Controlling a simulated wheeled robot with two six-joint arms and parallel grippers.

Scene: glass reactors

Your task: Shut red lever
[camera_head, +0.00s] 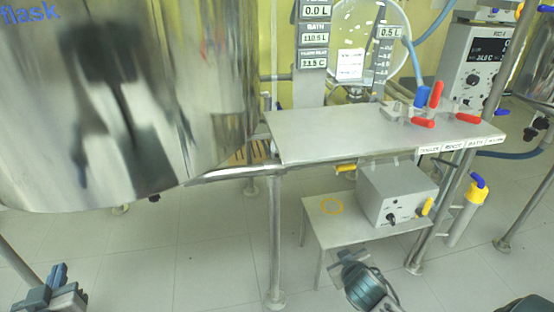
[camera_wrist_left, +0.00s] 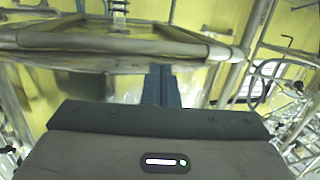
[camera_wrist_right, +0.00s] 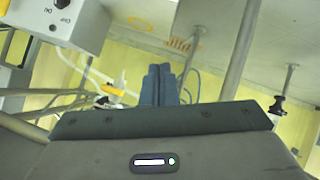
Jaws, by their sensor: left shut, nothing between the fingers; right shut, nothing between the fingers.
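Red levers are on the valves at the right end of the metal shelf in the head view. One red lever (camera_head: 436,95) stands upright; another red lever (camera_head: 423,122) and a third red lever (camera_head: 468,118) lie flat near the front edge. A blue lever (camera_head: 421,97) stands upright beside the first. My left gripper (camera_head: 58,273) is low at the bottom left of the head view, far from the levers. It is shut and empty in the left wrist view (camera_wrist_left: 161,85). My right gripper (camera_wrist_right: 158,84) is shut and empty in the right wrist view, where no red lever shows.
The metal shelf (camera_head: 340,136) carries labels along its front edge. A large shiny vessel (camera_head: 120,100) fills the upper left. Below the shelf, a grey control box (camera_head: 395,195) sits on a low table (camera_head: 318,228). Floor is open at lower left.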

